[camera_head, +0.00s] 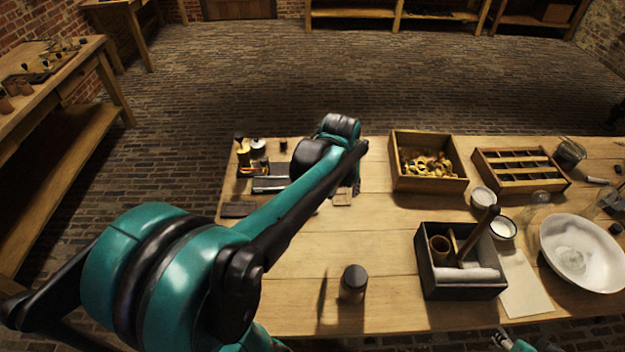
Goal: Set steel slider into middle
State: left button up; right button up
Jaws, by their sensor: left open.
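My left arm reaches in from the left over the table, its forearm crossing the work spot at the back left. My left gripper (354,183) is mostly hidden behind that forearm; it is open, low over the table next to a small wooden block (342,199). A flat grey metal-looking piece (270,184) lies to its left, partly covered by the arm. I cannot tell for sure which piece is the steel slider, or where the middle place is.
The table's centre is fairly clear.

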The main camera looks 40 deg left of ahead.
pick_arm(q)
jog(key=w+a+f+n+g+p, duration=0.1)
jog(key=a+f, duration=0.1)
jog(key=a, duration=0.2)
jog(key=w+a+f+n+g+p, duration=0.1)
jog(key=w+a+f+n+p, duration=0.1)
jog(key=a, duration=0.3)
jog(key=w+a+f+n+g+p, duration=0.1)
jog(key=w+a, duration=0.1)
jog(key=a, duration=0.2)
jog(key=shift+a+f+h, duration=0.35)
jog(key=shift+f+h, duration=0.05)
jog(key=shift+a+f, duration=0.15)
jog(key=shift+f, duration=0.15)
notch_tip(320, 180, down, 8)
jog(key=shift+s+r+b, duration=0.1)
jog(key=shift+r+b, duration=0.05)
jog(key=shift+b, duration=0.8)
